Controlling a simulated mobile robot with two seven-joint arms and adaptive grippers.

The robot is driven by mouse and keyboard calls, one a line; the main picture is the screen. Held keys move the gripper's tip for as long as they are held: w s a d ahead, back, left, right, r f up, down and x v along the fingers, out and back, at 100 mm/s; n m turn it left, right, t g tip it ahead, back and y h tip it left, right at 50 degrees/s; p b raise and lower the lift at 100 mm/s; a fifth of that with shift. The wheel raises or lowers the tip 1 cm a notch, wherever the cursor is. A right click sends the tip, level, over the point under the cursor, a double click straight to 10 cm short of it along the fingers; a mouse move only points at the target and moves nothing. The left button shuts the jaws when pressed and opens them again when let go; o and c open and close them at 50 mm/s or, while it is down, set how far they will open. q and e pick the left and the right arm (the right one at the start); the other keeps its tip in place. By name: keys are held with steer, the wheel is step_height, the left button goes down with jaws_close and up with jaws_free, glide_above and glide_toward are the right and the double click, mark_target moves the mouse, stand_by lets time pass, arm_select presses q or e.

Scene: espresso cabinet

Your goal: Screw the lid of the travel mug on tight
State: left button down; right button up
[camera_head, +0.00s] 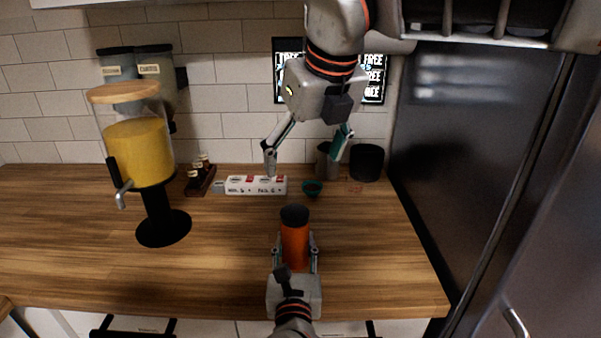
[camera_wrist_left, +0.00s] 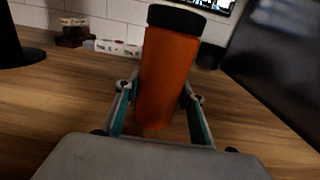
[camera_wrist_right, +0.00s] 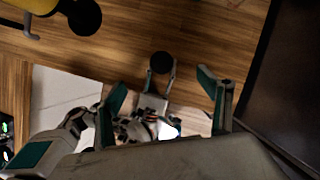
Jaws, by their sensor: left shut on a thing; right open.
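The orange travel mug (camera_head: 295,243) stands upright near the front of the wooden counter, its dark lid (camera_head: 294,214) seated on top. How tight the lid is cannot be told. My left gripper (camera_head: 295,254) is shut around the mug's body from the front. The left wrist view shows the mug (camera_wrist_left: 167,75) between its fingers, with the lid (camera_wrist_left: 176,19) above. My right gripper (camera_head: 303,160) is open and empty, pointing down, higher than the mug. In the right wrist view the lid (camera_wrist_right: 161,62) shows from above, apart from the open fingers (camera_wrist_right: 163,84).
A juice dispenser (camera_head: 140,155) stands at left. A dark fridge (camera_head: 470,160) borders the right. The counter around the mug is clear.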

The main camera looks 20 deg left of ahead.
stand_by(0.3)
arm_select(q)
steer(key=c, duration=1.2)
jaws_free()
steer(key=v, duration=1.2)
